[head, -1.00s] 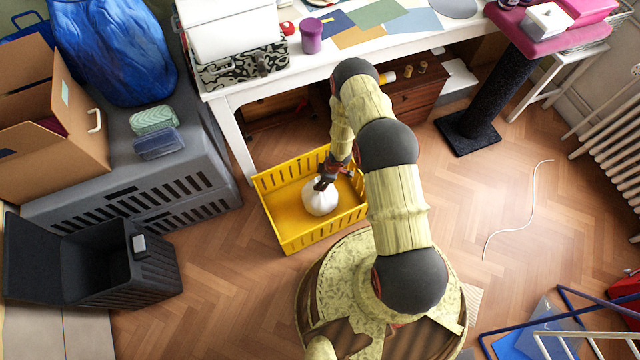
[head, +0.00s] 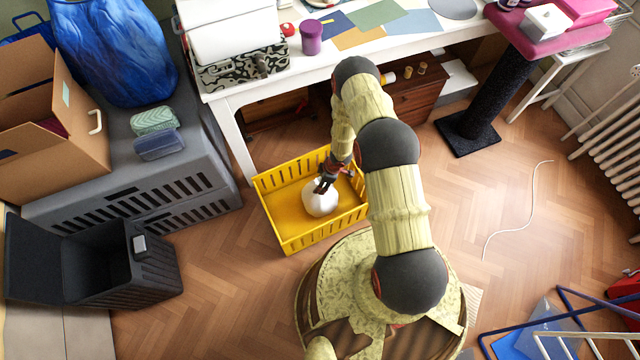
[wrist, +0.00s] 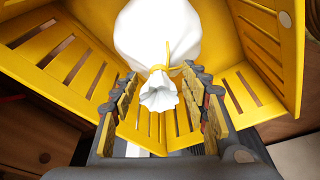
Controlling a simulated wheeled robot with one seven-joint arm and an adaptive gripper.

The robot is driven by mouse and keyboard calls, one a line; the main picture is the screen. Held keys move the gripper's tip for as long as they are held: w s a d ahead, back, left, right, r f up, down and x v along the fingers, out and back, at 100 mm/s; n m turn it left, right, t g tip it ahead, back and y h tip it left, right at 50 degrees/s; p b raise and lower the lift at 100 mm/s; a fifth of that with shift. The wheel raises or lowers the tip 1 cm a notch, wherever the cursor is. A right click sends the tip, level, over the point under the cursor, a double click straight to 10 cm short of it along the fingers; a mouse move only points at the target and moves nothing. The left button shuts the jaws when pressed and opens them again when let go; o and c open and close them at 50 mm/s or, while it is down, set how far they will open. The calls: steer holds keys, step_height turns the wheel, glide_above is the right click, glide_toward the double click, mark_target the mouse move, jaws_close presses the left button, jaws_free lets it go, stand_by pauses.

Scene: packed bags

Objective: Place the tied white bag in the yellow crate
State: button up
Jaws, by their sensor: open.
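The tied white bag (head: 320,199) sits inside the yellow crate (head: 279,226), on its floor toward the right side. In the wrist view the white bag (wrist: 157,42) shows its yellow tie and its gathered neck, which points toward my gripper. My gripper (head: 324,184) is just above the bag inside the crate. In the wrist view its fingers (wrist: 162,100) are spread apart, with the bag's neck between them and gaps on both sides. The slotted walls of the yellow crate (wrist: 70,62) surround the bag.
A white table (head: 229,107) stands behind the crate. A grey slotted box (head: 180,190) is to the left, with an open black bin (head: 152,262) in front of it. The wooden floor right of my arm is mostly clear, with a white cord (head: 515,229) lying there.

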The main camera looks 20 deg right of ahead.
steer(key=p+v, duration=0.4)
steer(key=v, duration=0.7)
steer(key=w+d+r+m+t+h, duration=0.1)
steer(key=w+d+r, duration=0.1)
steer(key=w+r, duration=0.35)
steer(key=w+d+r+m+h, duration=0.1)
steer(key=w+d+r, duration=0.1)
steer(key=r, duration=0.7)
steer(key=w+d+r+m+t+h, duration=0.1)
steer(key=w+d+r, duration=0.15)
steer(key=r, duration=0.55)
step_height(320, 180, up, 19)
steer(key=m+t+h, duration=0.1)
steer(key=m+h, duration=0.1)
steer(key=m, duration=0.1)
steer(key=s+a+r+m, duration=0.2)
steer(key=s+r, duration=0.5)
steer(key=r, duration=0.3)
steer(key=s+a+r+m, duration=0.2)
steer(key=s+r, duration=0.4)
steer(key=r, duration=0.4)
steer(key=s+a+r+m+y, duration=0.1)
steer(key=s+a+r, duration=0.2)
steer(key=s, duration=0.6)
steer(key=s+a+r+m+t+y, duration=0.1)
steer(key=s+a+r, duration=0.2)
steer(key=s, duration=0.6)
steer(key=a, duration=0.2)
steer(key=shift+s+a+r, duration=0.3)
steer(key=shift+s, duration=0.1)
